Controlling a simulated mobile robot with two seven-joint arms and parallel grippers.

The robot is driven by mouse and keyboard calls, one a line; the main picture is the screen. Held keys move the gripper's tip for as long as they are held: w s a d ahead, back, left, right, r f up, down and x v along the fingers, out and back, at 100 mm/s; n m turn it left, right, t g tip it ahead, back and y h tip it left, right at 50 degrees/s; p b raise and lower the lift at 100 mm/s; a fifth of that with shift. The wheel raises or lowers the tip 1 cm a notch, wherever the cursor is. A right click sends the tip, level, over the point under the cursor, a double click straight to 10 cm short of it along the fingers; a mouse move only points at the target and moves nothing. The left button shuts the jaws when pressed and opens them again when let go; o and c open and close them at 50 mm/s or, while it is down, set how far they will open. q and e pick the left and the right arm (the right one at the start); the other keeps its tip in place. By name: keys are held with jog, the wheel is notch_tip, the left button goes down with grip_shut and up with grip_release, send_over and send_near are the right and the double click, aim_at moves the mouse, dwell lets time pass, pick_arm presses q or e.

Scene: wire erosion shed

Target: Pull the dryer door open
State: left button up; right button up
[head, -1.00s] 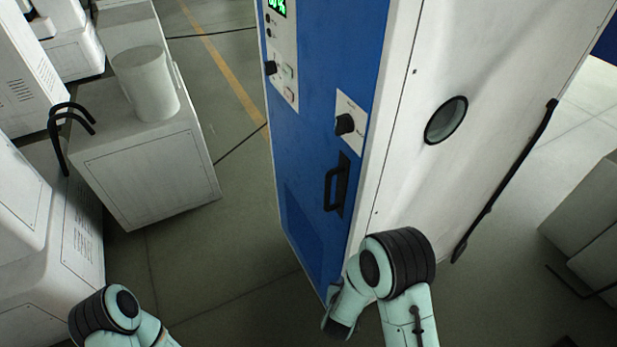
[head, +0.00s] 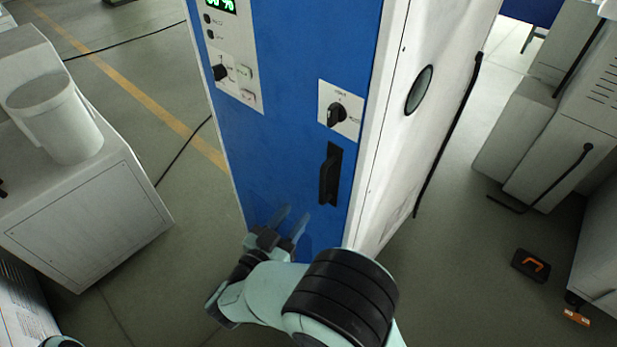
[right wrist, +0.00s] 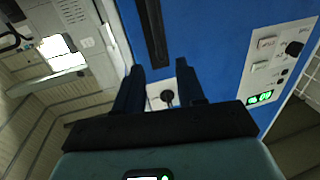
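The dryer is a tall cabinet with a blue front door (head: 285,95) and a white side; the door looks shut. A black upright handle (head: 329,175) is on the door near its right edge, and shows at the top of the right wrist view (right wrist: 153,32). My right gripper (head: 292,217) is open and empty in front of the door, below and left of the handle. In the right wrist view its fingers (right wrist: 160,77) are spread, with the handle beyond them. My left gripper is out of view.
A black knob (head: 336,114) sits above the handle, and a control panel (head: 224,62) is at the upper left. A grey cabinet with a white bucket (head: 57,122) stands left. An orange-and-black object (head: 531,265) lies on the floor at right.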

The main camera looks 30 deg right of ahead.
aim_at(321, 181)
jog(key=p+x, duration=0.1)
jog(key=x, duration=1.2)
jog(key=shift+d+r, duration=0.1)
jog(key=shift+d, duration=0.15)
grip_shut()
